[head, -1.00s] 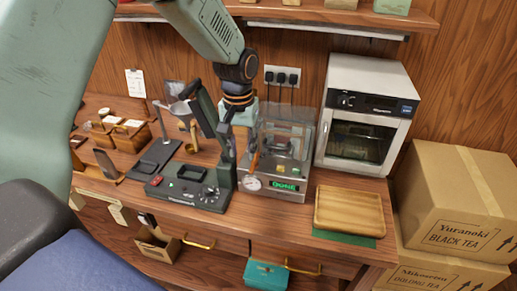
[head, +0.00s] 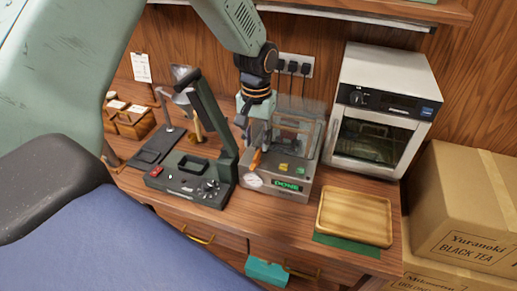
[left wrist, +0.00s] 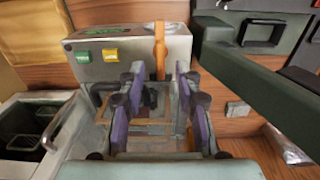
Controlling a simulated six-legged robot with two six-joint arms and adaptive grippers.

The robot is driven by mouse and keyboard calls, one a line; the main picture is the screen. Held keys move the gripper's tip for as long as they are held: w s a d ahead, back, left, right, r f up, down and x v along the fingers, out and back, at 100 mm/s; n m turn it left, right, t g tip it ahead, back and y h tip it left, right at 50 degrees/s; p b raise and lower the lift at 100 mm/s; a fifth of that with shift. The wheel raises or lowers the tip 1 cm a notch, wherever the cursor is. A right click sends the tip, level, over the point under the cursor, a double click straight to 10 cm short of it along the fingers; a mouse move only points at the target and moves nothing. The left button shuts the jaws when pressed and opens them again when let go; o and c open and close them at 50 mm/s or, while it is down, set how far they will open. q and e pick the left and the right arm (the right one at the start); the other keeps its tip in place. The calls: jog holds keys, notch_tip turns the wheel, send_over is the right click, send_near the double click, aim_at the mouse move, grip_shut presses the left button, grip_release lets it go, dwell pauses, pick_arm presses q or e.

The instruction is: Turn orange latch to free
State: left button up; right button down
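The orange latch (head: 256,159) stands upright on the front of a grey metal machine (head: 291,187) with a clear cover and a lit green DONE display. In the left wrist view the orange latch (left wrist: 160,50) shows as a narrow upright bar on the machine's panel. My left gripper (head: 253,138) is over the machine, just above the latch. In the left wrist view its purple-padded fingers (left wrist: 158,72) are apart, with the latch in line with the gap. I cannot tell whether they touch it. My right gripper is not in view.
A dark device (head: 192,178) with an upright arm stands close left of the machine. A wooden tray (head: 354,217) on a green mat lies to the right. A white oven (head: 384,110) stands behind the tray, and cardboard boxes (head: 468,205) are at the far right.

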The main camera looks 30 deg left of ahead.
aim_at(256, 154)
pick_arm(q)
notch_tip(256, 154, down, 4)
jog(key=shift+s+a+r, duration=0.1)
jog(key=shift+a, duration=0.05)
jog(key=shift+w+f, duration=0.25)
jog(key=shift+f, duration=0.4)
jog(key=shift+s+r, duration=0.15)
jog(key=shift+s, duration=0.1)
jog(key=shift+c, duration=0.5)
jog(key=shift+w, duration=0.2)
grip_shut()
